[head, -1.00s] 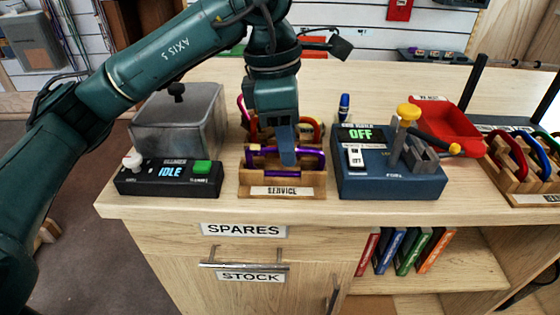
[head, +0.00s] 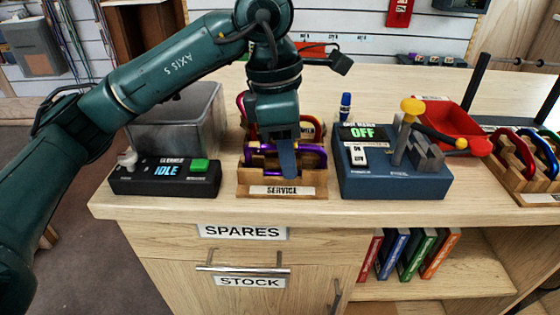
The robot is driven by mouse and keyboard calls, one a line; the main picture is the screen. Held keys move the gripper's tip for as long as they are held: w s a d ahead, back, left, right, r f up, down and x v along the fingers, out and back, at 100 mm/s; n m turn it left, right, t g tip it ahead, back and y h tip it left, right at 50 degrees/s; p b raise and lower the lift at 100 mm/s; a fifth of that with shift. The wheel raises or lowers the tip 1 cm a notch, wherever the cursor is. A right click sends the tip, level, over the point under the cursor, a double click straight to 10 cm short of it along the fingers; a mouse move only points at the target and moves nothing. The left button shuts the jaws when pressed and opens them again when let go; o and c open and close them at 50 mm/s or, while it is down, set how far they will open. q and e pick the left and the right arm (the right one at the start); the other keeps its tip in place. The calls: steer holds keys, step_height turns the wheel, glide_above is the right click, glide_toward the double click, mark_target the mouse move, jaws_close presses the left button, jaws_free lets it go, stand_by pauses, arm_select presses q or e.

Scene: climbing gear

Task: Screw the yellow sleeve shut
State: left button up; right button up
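My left gripper (head: 287,175) points down in front of the wooden rack labelled SERVICE (head: 245,182). Its one visible finger overlaps the purple carabiner (head: 312,152) in the rack's front row. I cannot tell whether it touches the carabiner or whether the fingers are apart. My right gripper is not in view.
A black box reading IDLE (head: 150,186) with a grey tank (head: 150,130) stands left of the rack. A blue device reading OFF (head: 400,187), with a yellow knob, stands close on the right. A red scoop bin (head: 450,115) and another carabiner rack (head: 510,175) are farther right.

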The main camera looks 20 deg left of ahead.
arm_select(q)
steer(key=shift+s+d, duration=0.2)
steer(key=shift+s, duration=0.5)
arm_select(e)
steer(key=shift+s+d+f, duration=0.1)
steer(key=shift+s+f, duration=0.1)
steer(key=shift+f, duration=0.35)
arm_select(q)
steer(key=shift+r, duration=0.15)
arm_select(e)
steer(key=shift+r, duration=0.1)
arm_select(q)
steer(key=shift+r+p, duration=0.85)
steer(key=shift+r, duration=0.45)
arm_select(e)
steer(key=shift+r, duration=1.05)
arm_select(q)
steer(key=shift+w, duration=0.1)
steer(key=shift+w+a, duration=0.2)
steer(key=shift+w, duration=0.4)
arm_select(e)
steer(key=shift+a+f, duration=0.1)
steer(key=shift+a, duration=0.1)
